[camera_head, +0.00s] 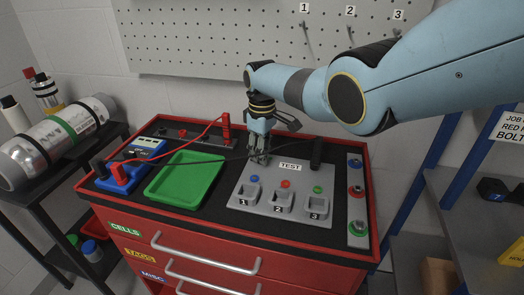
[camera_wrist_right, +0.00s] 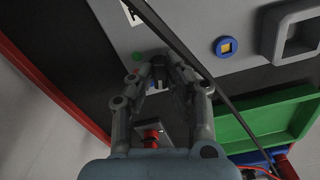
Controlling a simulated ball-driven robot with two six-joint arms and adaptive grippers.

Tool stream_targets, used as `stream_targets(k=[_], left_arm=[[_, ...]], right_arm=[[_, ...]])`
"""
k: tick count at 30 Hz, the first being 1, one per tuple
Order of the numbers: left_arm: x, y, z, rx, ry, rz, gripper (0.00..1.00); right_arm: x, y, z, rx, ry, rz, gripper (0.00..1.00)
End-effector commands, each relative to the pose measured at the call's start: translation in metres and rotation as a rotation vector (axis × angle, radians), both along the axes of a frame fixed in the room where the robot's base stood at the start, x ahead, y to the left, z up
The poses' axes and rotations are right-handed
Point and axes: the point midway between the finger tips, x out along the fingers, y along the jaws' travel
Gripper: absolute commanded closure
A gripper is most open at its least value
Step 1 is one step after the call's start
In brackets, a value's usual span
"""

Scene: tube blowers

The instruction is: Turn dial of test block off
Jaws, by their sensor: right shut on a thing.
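The grey test block (camera_head: 240,199) lies on the black top of the red cabinet, with a TEST label (camera_head: 290,166) and three numbered sockets. My right gripper (camera_head: 259,160) points down at its back left corner. In the right wrist view my right gripper (camera_wrist_right: 166,75) has its fingers closed in around a small part on the block's edge, probably the dial. The fingers hide most of it, so its setting cannot be read. A green dot (camera_wrist_right: 137,57) and a red mark show beside the fingers. My left gripper is not in view.
A black probe (camera_head: 317,153) stands at the block's back right; its cable runs close to my right gripper. A green tray (camera_head: 184,178), a blue meter (camera_head: 122,177) and a red probe (camera_head: 226,127) are to the left. A switch strip (camera_head: 356,196) is at right.

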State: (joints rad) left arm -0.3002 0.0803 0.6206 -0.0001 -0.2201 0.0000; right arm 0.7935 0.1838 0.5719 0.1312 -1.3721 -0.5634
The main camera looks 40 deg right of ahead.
Motion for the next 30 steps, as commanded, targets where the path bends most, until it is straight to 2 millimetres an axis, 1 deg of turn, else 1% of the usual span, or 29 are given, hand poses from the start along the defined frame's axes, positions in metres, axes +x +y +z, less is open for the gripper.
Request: stream_targets(k=[6,13,19,30], left_arm=[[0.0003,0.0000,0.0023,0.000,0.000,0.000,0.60],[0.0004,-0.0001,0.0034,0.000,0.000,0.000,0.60],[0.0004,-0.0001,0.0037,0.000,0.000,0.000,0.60],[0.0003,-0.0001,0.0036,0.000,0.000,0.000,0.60]], right_arm=[[0.0012,0.0000,0.0013,-0.001,-0.003,0.155,1.00],[0.0012,0.0001,0.0010,0.000,-0.003,0.263,1.00],[0.0011,0.0002,0.0009,0.000,-0.003,0.306,1.00],[0.0014,0.0003,0.0009,0.000,-0.004,0.317,1.00]])
